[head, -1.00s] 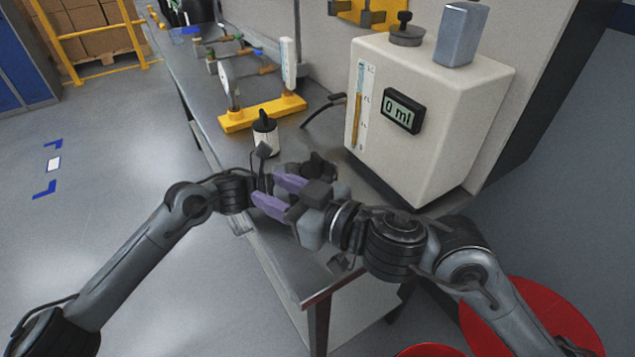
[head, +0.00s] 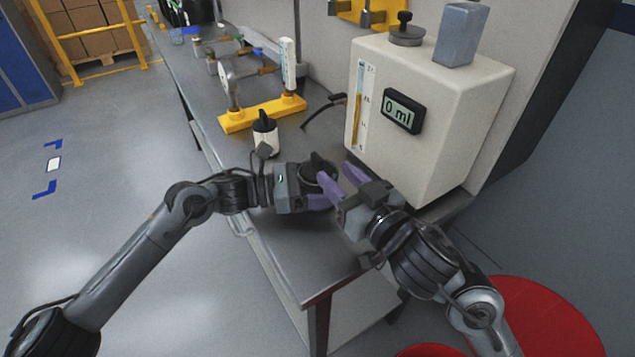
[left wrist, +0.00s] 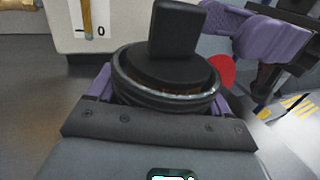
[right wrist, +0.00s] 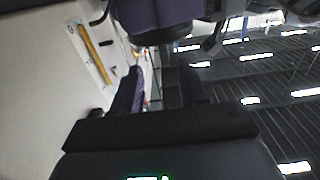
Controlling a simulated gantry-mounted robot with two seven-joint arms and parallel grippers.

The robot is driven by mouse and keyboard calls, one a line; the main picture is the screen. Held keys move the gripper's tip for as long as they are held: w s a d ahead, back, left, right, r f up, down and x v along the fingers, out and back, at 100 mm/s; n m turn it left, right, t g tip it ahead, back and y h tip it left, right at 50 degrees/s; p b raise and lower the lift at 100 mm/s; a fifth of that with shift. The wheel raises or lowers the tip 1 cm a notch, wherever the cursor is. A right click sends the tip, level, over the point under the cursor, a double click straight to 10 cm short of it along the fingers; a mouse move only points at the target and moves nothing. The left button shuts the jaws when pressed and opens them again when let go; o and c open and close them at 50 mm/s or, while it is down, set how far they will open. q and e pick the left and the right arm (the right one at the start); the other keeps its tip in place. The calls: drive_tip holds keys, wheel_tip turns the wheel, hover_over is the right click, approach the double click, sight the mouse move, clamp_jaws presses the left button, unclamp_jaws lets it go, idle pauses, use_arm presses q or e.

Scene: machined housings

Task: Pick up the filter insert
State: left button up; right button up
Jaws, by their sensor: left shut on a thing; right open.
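My left gripper (head: 318,185) is shut on a dark round housing (left wrist: 165,95), held above the bench. In the left wrist view its purple fingers lie on either side of the housing. A black lid with an upright block handle (left wrist: 177,30) sits on top, and a thin brownish band shows below the lid inside the bright rim. I cannot tell whether this band is the filter insert; no separate insert can be made out. My right gripper (head: 342,182) is open and empty, just right of the housing. It also shows in the right wrist view (right wrist: 160,92).
A white tank with a "0 ml" display (head: 435,135) stands close behind the grippers. A white bottle with a black top (head: 265,135) and a yellow stand (head: 262,113) are farther back. The metal bench (head: 300,255) is clear at the front. A red disc (head: 540,320) lies below right.

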sight(323, 167)
drive_tip(key=shift+a+x, duration=0.25)
drive_tip(key=shift+x, duration=3)
drive_tip(key=shift+s+f, duration=0.15)
drive_tip(key=shift+f, duration=0.05)
clamp_jaws()
